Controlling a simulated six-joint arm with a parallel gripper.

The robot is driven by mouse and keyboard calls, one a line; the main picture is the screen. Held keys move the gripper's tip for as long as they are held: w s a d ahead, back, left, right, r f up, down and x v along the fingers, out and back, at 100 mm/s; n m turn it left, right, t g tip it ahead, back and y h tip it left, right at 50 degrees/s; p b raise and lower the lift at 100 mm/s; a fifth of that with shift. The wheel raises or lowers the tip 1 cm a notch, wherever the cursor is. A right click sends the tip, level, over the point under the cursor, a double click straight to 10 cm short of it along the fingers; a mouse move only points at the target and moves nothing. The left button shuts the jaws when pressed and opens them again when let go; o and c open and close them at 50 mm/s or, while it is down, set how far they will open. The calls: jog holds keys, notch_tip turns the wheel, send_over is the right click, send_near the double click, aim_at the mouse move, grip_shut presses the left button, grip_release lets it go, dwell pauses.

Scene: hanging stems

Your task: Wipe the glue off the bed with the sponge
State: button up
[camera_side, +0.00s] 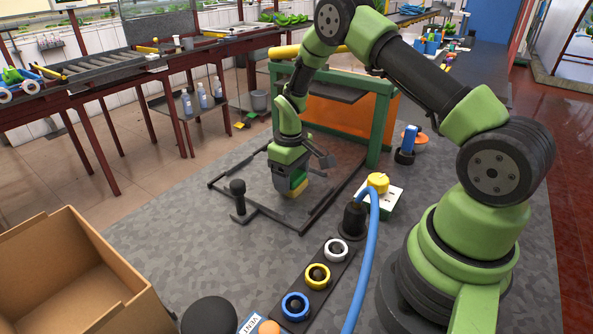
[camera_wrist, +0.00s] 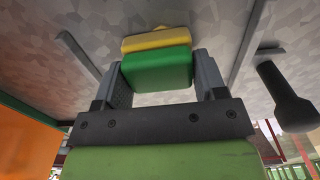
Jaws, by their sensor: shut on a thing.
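My gripper (camera_side: 292,172) is shut on a sponge (camera_side: 299,188) with a green layer and a yellow layer. In the wrist view the sponge (camera_wrist: 158,70) sits between the two grey fingers of my gripper (camera_wrist: 163,78), its yellow side facing away from the palm. The bed appears to be the grey area inside the low dark frame (camera_side: 258,209), in front of a green upright frame. The sponge is low over this area; I cannot tell whether it touches. I cannot make out any glue.
A black knobbed post (camera_side: 238,198) stands left of my gripper, also visible at right in the wrist view. A strip with white, yellow and blue rings (camera_side: 317,277) lies in front. A blue hose (camera_side: 367,255) and yellow-topped block (camera_side: 378,184) are right. An open cardboard box (camera_side: 80,275) is front left.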

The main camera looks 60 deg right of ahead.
aim_at(280, 197)
jog(key=shift+a, duration=2)
jog(key=shift+w+d, duration=0.15)
jog(key=shift+d, duration=3.8)
jog(key=shift+a, duration=3.95)
notch_tip(280, 197, up, 8)
